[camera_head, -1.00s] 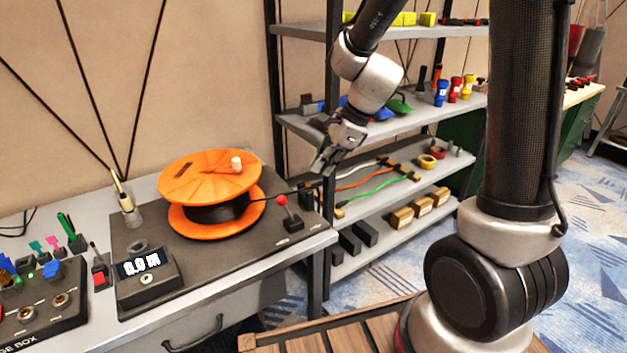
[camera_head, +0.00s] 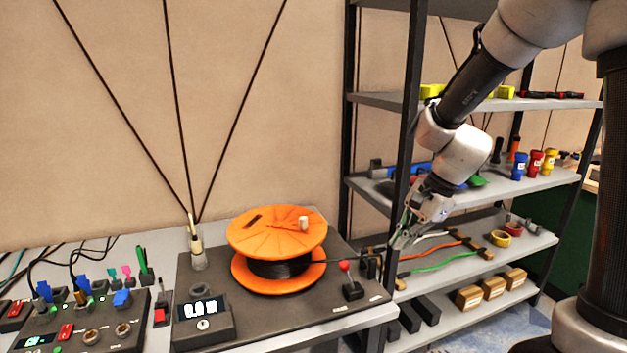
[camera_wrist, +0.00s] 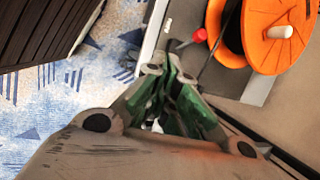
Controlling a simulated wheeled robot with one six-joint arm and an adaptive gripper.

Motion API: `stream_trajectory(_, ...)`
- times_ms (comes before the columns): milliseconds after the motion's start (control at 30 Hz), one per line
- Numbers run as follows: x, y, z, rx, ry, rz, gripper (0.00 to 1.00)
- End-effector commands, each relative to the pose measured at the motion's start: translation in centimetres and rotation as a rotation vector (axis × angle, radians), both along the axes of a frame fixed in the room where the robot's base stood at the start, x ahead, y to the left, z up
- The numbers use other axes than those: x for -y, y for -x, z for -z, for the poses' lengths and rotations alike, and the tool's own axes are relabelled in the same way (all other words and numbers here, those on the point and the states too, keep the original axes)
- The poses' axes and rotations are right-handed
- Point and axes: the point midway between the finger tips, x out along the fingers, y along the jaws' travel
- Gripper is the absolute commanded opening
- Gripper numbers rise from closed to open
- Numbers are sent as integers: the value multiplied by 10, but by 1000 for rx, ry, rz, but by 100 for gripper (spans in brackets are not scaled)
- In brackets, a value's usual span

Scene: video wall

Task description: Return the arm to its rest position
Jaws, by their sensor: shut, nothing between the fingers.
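My gripper (camera_head: 402,238) hangs at the end of my arm, pointing down, in front of the shelf rack and right of the orange spool. Its fingers are shut with nothing between them. It also shows in the wrist view (camera_wrist: 176,68), with green finger pads close together. The wrist view shows the floor, the bench edge and part of the spool beyond the fingers. My arm is bent, with its upper links reaching to the upper right of the head view.
An orange cable spool (camera_head: 277,232) sits on a dark unit with a red-knobbed lever (camera_head: 346,279) and a display (camera_head: 202,310). The metal rack (camera_head: 407,120) holds cables, tape rolls, bottles and boxes. A control box (camera_head: 85,328) is at the lower left.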

Motion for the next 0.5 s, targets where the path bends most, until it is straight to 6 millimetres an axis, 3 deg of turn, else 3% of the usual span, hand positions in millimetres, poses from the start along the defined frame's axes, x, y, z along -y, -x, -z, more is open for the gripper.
stream_trajectory(200,39,59,-23,119,146,-544,0)
stream_trajectory(500,108,144,-81,291,399,-1093,0)
